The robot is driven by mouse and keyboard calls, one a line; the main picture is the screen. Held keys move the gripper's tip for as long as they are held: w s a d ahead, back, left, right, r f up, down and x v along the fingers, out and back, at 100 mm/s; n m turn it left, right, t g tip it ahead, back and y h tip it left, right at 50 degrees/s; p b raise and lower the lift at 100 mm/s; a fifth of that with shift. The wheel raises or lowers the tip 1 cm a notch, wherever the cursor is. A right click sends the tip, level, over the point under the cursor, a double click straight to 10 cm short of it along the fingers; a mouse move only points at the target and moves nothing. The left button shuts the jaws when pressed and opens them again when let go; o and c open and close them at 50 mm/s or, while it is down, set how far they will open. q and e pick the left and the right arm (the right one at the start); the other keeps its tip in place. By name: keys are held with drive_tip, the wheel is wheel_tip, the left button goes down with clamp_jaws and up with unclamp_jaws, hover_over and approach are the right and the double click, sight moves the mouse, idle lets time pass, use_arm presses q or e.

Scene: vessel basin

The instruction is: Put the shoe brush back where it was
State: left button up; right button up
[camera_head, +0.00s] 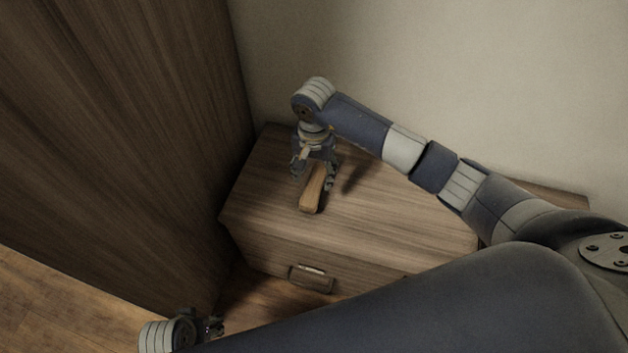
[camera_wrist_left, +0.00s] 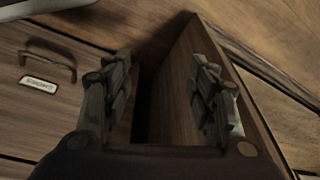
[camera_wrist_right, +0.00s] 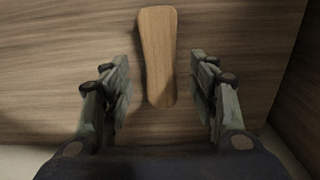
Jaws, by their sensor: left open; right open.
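The shoe brush (camera_head: 312,192) is a light wooden piece lying on the top of a wooden drawer cabinet (camera_head: 400,222). It also shows in the right wrist view (camera_wrist_right: 158,50), long and slightly waisted; no bristles are visible. My right gripper (camera_head: 315,178) is over the brush, pointing down, its fingers open. In the right wrist view the near end of the brush lies between the two fingers, with a gap on each side. My left gripper (camera_head: 212,328) is low at the bottom left in the head view, open and empty, away from the brush.
A tall dark wooden panel (camera_head: 110,110) stands left of the cabinet, and a pale wall (camera_head: 430,70) is behind it. The cabinet front has a drawer handle (camera_head: 311,278), also in the left wrist view (camera_wrist_left: 48,65) with a small label below. The cabinet top around the brush is clear.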

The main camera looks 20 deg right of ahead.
sight(314, 185)
use_arm(q)
drive_tip(key=f, duration=0.2)
drive_tip(key=shift+s+f, duration=0.2)
drive_tip(key=shift+f, duration=0.15)
use_arm(e)
wheel_tip(314, 185, up, 6)
drive_tip(key=shift+r, duration=0.25)
